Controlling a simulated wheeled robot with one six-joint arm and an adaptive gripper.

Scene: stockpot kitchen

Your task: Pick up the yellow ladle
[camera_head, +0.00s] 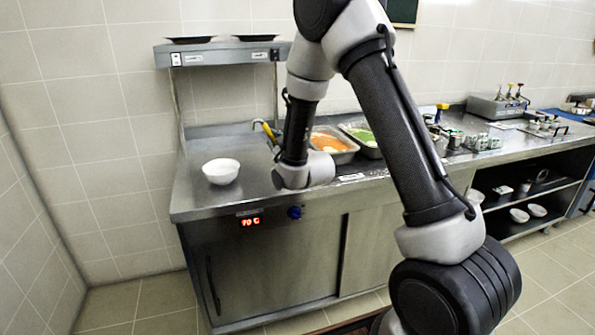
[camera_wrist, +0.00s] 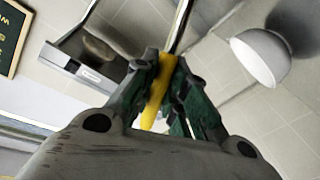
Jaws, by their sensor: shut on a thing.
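The yellow ladle's handle (camera_head: 268,131) shows in the head view as a short yellow piece above the counter, left of the food trays. In the wrist view my gripper (camera_wrist: 167,68) is shut on the yellow ladle's handle (camera_wrist: 155,103), with a dark green finger on each side of it. A thin metal shaft (camera_wrist: 181,22) runs from the handle to the top edge of the wrist view. The ladle's scoop is out of that view. In the head view my wrist mostly hides the gripper.
A white bowl (camera_head: 221,171) stands on the steel counter (camera_head: 200,200), left of my wrist. Trays of orange (camera_head: 333,143) and green food (camera_head: 362,135) sit behind my arm. A raised shelf (camera_head: 222,52) with dark plates is above the counter's left end. Small containers stand at right.

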